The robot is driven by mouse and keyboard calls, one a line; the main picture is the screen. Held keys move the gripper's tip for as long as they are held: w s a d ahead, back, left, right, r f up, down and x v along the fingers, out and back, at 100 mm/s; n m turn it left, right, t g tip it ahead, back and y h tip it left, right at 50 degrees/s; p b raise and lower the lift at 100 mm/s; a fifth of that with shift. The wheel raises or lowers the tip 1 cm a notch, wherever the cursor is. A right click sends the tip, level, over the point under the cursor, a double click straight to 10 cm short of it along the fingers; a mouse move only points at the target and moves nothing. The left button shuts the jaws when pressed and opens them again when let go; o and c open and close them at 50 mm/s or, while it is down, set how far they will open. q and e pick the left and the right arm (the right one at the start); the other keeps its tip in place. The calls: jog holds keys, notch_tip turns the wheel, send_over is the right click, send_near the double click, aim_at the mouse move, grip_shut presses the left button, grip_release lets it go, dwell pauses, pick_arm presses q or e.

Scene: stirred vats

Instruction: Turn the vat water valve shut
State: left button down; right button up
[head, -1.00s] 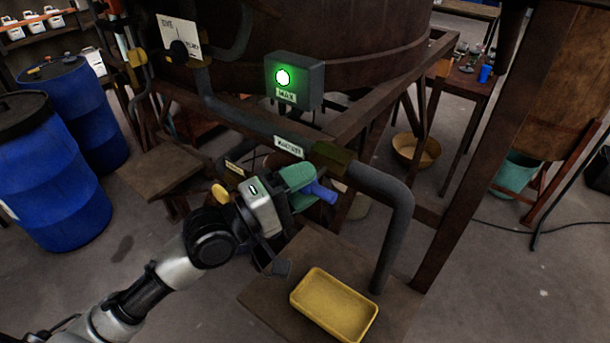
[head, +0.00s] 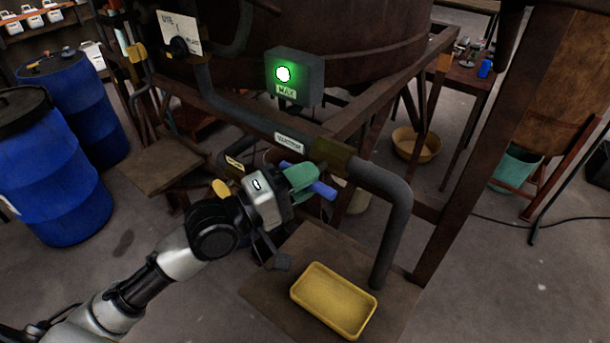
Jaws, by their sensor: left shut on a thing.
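The water valve has a brass-coloured body (head: 335,154) on the grey pipe, beside a white label (head: 289,143). Its blue handle (head: 325,190) shows on both sides of the green fingers of my left gripper (head: 304,178). The left gripper is shut on this handle, just below and left of the valve body. The middle of the handle is hidden by the fingers. My right gripper is not in view.
A yellow tray (head: 334,300) sits on a board below the pipe's bend. A box with a lit green lamp (head: 283,74), labelled MAX, is mounted above the pipe. Blue barrels (head: 50,175) stand at the left. The vat's rusty frame (head: 440,215) rises at the right.

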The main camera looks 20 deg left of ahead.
pick_arm(q)
jog(key=shift+r+m+g+p, duration=0.3)
jog(key=shift+m+p, duration=0.3)
jog(key=shift+m, duration=0.1)
jog(key=m+y+p, duration=0.1)
jog(key=m+p, duration=0.1)
jog(key=p, duration=0.1)
jog(key=m+g+y+p, duration=0.1)
jog(key=m+p, duration=0.2)
jog(key=p, duration=0.1)
jog(key=m+g+y+p, duration=0.1)
jog(key=m+p, duration=0.2)
jog(key=p, duration=0.1)
jog(key=shift+r+y, duration=0.25)
jog(key=shift+y, duration=0.05)
jog(key=shift+d+f+m+y+p, duration=0.15)
jog(key=shift+m+y+p, duration=0.45)
jog(key=shift+m+p, duration=0.55)
jog(key=shift+m+y, duration=0.4)
jog(key=shift+m, duration=0.15)
jog(key=shift+s+f+m+y, duration=0.1)
jog(key=shift+f+m+y, duration=0.1)
jog(key=shift+m+y, duration=0.3)
jog(key=c, duration=1)
grip_release()
jog(key=shift+c, duration=0.2)
